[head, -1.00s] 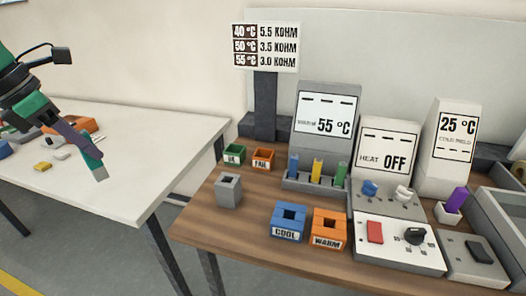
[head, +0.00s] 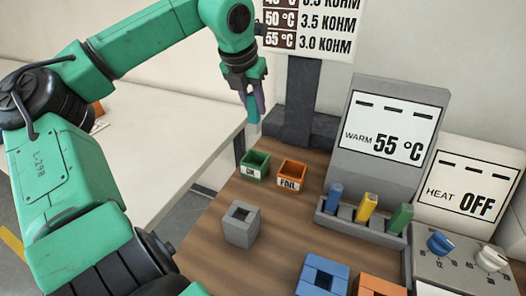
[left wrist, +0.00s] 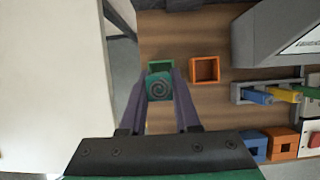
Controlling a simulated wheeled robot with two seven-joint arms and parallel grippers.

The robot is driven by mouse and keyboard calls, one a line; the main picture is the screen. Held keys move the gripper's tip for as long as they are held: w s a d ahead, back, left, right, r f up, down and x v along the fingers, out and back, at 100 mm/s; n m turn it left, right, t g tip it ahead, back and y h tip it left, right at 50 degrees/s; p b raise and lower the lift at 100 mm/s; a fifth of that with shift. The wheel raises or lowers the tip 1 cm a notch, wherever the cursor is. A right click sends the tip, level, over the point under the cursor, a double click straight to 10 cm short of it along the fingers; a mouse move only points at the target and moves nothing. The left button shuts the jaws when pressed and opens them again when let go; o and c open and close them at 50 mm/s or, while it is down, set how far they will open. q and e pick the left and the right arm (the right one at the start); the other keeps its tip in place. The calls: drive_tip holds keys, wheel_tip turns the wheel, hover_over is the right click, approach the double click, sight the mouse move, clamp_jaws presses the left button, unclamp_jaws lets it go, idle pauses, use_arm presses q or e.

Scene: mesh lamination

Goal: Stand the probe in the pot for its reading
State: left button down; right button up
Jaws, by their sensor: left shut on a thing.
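My left gripper (head: 251,98) is shut on a teal block-like piece (head: 253,122), which I take to be the probe. It hangs above the table's far left corner, near the green tray. In the left wrist view its end (left wrist: 159,87) shows a spiral mark between the fingers of my left gripper (left wrist: 160,90). A grey square pot (head: 240,230) with an open top stands on the wooden table. A blue pot (head: 323,273) and an orange pot (head: 380,286) are cut off at the bottom edge. My right gripper is out of view.
A green tray (head: 255,165) and an orange FAIL tray (head: 291,175) stand behind the grey pot. A rack (head: 350,224) holds blue, yellow and green sticks. The warm display (head: 390,130) reads 55 °C; the heat display (head: 468,190) reads OFF. Wood left of the pots is clear.

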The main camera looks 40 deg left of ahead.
use_arm(q)
wheel_tip(320, 180, down, 14)
drive_tip(key=shift+w+a+r, duration=0.1)
drive_tip(key=shift+w, duration=0.05)
drive_tip(key=shift+w+a, duration=0.1)
drive_tip(key=shift+f, duration=0.25)
drive_tip(key=c, duration=0.6)
unclamp_jaws()
drive_tip(key=shift+c, duration=0.2)
drive_tip(key=shift+r, duration=0.1)
drive_tip(key=shift+r+p, duration=0.25)
drive_tip(key=shift+p, duration=0.1)
drive_tip(key=shift+s+r+b, duration=0.2)
drive_tip(key=shift+r+b, duration=0.1)
drive_tip(key=shift+r, duration=0.1)
drive_tip(key=b+v, duration=0.1)
drive_tip(key=v, duration=1)
